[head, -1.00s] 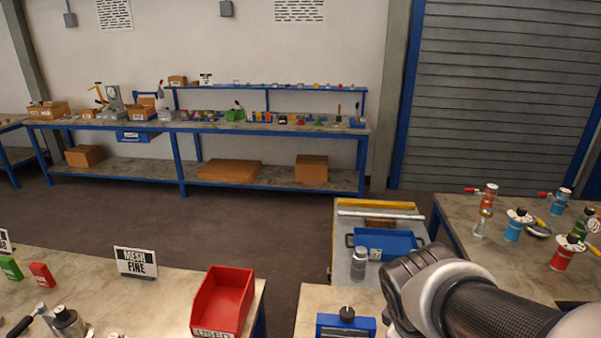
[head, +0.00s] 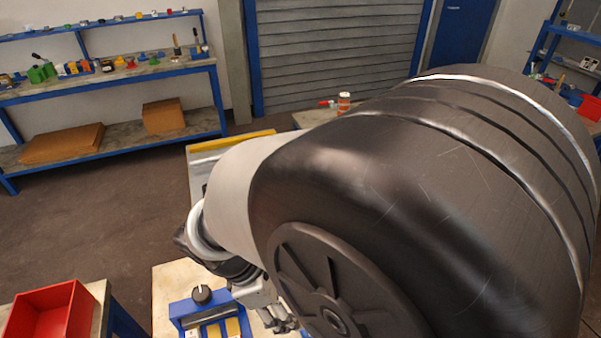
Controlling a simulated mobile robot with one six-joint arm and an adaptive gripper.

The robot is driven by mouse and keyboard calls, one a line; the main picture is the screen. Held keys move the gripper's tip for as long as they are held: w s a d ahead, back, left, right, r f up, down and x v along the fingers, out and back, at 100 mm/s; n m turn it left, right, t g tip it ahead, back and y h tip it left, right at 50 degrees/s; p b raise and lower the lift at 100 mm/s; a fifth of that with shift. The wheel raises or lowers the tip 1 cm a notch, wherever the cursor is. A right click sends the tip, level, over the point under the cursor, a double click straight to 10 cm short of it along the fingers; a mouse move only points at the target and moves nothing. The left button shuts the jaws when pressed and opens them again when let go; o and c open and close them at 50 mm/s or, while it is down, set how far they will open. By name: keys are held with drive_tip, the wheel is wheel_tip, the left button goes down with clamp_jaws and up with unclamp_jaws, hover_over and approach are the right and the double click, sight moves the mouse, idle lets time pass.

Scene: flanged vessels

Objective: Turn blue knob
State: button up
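I cannot make out a clearly blue knob. A blue fixture (head: 183,308) with a round black knob (head: 202,294) on top stands on a small bench at the bottom, partly cut off by the frame edge. My gripper (head: 281,322) is just right of this fixture, partly hidden behind my large dark arm joint. Its fingers are small and partly cut off, so I cannot tell whether they are open or shut. An orange-red vessel (head: 343,103) with a red handle stands on the right-hand table, most of which my arm hides.
A red bin (head: 48,318) sits on the bench at the lower left. A blue-framed workbench (head: 120,85) with small parts and cardboard boxes stands at the back left. A grey shutter (head: 335,50) is behind. Floor between them is clear.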

drive_tip(key=b+x, duration=0.5)
drive_tip(key=x, duration=0.8)
drive_tip(key=shift+w+d+f, duration=0.15)
drive_tip(key=shift+f, duration=0.2)
drive_tip(key=c, duration=1)
drive_tip(key=shift+r+m+p, duration=0.15)
drive_tip(key=shift+m+p, duration=0.4)
drive_tip(key=shift+m, duration=0.15)
drive_tip(key=shift+c, duration=0.2)
drive_tip(key=shift+w+m+g+p, duration=0.1)
drive_tip(key=shift+m+g+p, duration=0.35)
drive_tip(key=shift+m, duration=0.35)
drive_tip(key=o, duration=1)
drive_tip(key=shift+o, duration=0.2)
drive_tip(key=v, duration=1.1)
drive_tip(key=shift+r, duration=0.4)
